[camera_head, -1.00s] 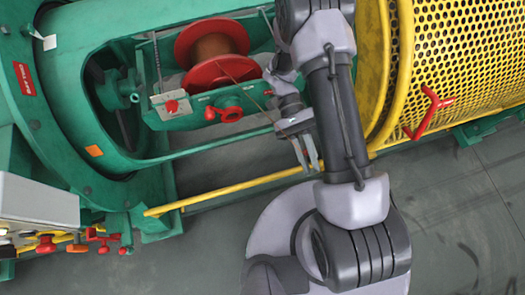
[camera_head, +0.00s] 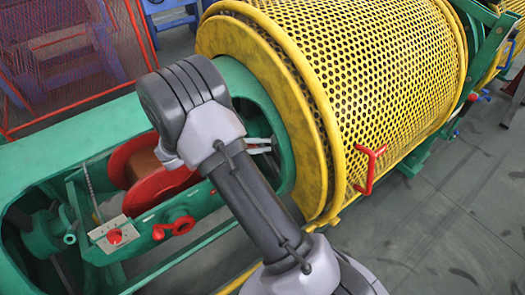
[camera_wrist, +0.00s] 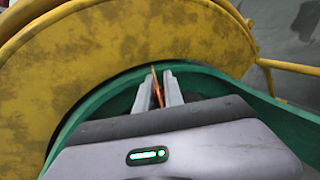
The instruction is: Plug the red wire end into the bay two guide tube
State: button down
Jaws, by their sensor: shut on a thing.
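The red wire end (camera_wrist: 154,78) shows in the wrist view as a thin orange-red strand between the two fingers of my gripper (camera_wrist: 158,82). My gripper is shut on it, and its tip reaches slightly past the fingertips, in front of a yellow disc. In the head view my gripper (camera_head: 268,145) is by the green frame end, near the yellow disc, partly hidden by my arm. The red spool (camera_head: 150,180) with copper-coloured wire sits in the green cradle, also partly behind my arm. I cannot make out the guide tube in either view.
The yellow disc (camera_wrist: 150,40) stands close ahead of my fingertips. A yellow perforated guard (camera_head: 370,80) with a red handle (camera_head: 368,170) lies to the right. The green frame (camera_head: 90,135) runs left. Grey floor is clear at the lower right.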

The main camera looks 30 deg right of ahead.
jog(key=w+f+b, duration=0.1)
jog(key=w+f, duration=0.3)
jog(key=shift+w+a, duration=0.25)
jog(key=shift+w, duration=0.1)
jog(key=shift+r+p, duration=0.1)
jog(key=shift+p, duration=0.5)
dwell(1.3)
jog(key=shift+w+f+b, duration=0.55)
jog(key=shift+w+f, duration=0.15)
jog(key=shift+w, duration=0.05)
jog(key=c, duration=1.4)
grip_release()
jog(key=shift+o, duration=0.2)
jog(key=shift+w, duration=0.1)
